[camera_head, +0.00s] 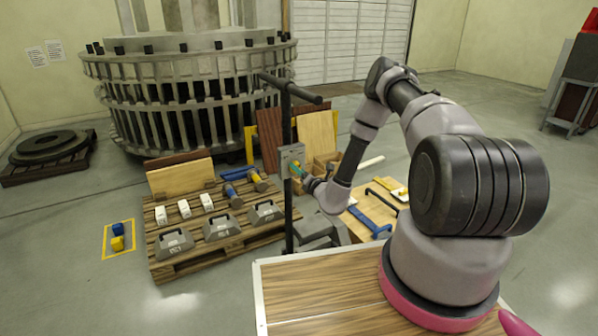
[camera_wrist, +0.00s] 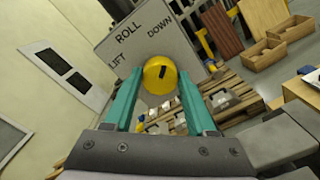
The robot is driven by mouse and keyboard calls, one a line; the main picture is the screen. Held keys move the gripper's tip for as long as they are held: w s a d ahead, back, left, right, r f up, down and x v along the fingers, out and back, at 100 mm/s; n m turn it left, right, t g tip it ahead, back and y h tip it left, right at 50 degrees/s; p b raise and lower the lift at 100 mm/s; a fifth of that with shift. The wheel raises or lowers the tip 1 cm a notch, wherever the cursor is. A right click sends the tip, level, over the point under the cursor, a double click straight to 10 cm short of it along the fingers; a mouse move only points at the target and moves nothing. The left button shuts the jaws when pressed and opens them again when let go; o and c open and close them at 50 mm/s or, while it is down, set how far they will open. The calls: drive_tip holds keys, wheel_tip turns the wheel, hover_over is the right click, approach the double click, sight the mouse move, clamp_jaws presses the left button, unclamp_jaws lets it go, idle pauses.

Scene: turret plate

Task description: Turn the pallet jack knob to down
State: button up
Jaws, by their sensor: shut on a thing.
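The pallet jack's upright handle (camera_head: 287,130) stands in the middle of the head view, with a grey control box (camera_head: 291,156) on it. In the wrist view the box's grey face (camera_wrist: 150,42) carries the words LIFT, ROLL and DOWN. The round yellow knob (camera_wrist: 160,75) sits below ROLL, with a short dark mark on its front; I cannot tell which word the mark points to. My gripper (camera_wrist: 158,78) has its two green fingers on either side of the knob, shut on it. My gripper also shows at the box in the head view (camera_head: 298,171).
A wooden pallet (camera_head: 190,258) with grey weights, white blocks and hammers lies left of the handle. Wooden boards (camera_head: 316,136) lean behind it. A table with tools (camera_head: 372,207) is behind my arm. Open floor (camera_head: 60,220) lies at the left.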

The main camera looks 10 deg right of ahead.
idle(0.4)
drive_tip(key=o, duration=1.4)
drive_tip(key=shift+c, duration=0.2)
drive_tip(key=v, duration=1.1)
drive_tip(key=shift+w+r, duration=0.1)
